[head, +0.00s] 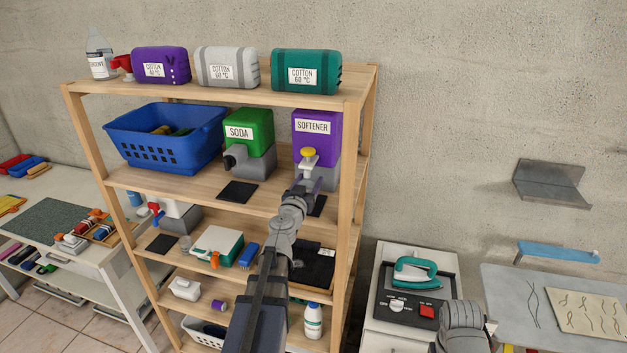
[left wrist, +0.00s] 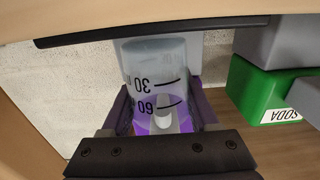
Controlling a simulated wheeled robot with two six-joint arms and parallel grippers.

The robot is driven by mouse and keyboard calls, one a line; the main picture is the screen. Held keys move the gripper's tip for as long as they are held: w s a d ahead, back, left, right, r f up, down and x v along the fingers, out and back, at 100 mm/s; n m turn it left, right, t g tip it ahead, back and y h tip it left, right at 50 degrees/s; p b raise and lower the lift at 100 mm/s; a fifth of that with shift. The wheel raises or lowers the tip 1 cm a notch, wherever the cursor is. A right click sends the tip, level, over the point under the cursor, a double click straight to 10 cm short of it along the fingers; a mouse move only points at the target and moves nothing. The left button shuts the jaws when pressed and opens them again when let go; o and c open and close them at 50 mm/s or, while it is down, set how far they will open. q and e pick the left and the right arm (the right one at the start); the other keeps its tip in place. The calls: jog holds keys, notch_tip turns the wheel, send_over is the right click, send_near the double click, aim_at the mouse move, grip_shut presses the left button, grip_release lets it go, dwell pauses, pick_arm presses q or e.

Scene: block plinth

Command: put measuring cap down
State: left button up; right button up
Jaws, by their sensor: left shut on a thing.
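My left gripper (head: 306,184) is at the front of the second shelf, below the yellow-capped tap of the purple softener dispenser (head: 317,123). In the left wrist view my left gripper (left wrist: 160,122) is shut on the clear measuring cap (left wrist: 152,72), marked 30 and 60, with that picture upside down. Purple shows in the cap's 60-mark part; I cannot tell liquid from background. The cap's base end is close to the black mat (left wrist: 150,32); contact is unclear. In the head view the mat (head: 319,206) is partly behind my gripper, which mostly hides the cap.
The green soda dispenser (head: 249,135) stands left of the softener, with another black mat (head: 237,192) before it. A blue basket (head: 165,137) is further left. The wooden shelf upright (head: 350,170) is close on the right. A teal iron (head: 417,272) stands at lower right.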

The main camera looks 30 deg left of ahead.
pick_arm(q)
jog(key=shift+w+a+f+b, duration=0.1)
jog(key=shift+w+f+b, duration=0.15)
jog(key=shift+w, duration=0.25)
jog(key=shift+w+a+f+b, duration=0.1)
jog(key=shift+w+f+b, duration=0.15)
jog(key=shift+w, duration=0.25)
jog(key=shift+s+r, duration=0.25)
jog(key=shift+s, duration=0.1)
jog(key=shift+w+f, duration=0.1)
jog(key=shift+f, duration=0.1)
jog(key=o, duration=1.3)
jog(key=shift+r, duration=0.15)
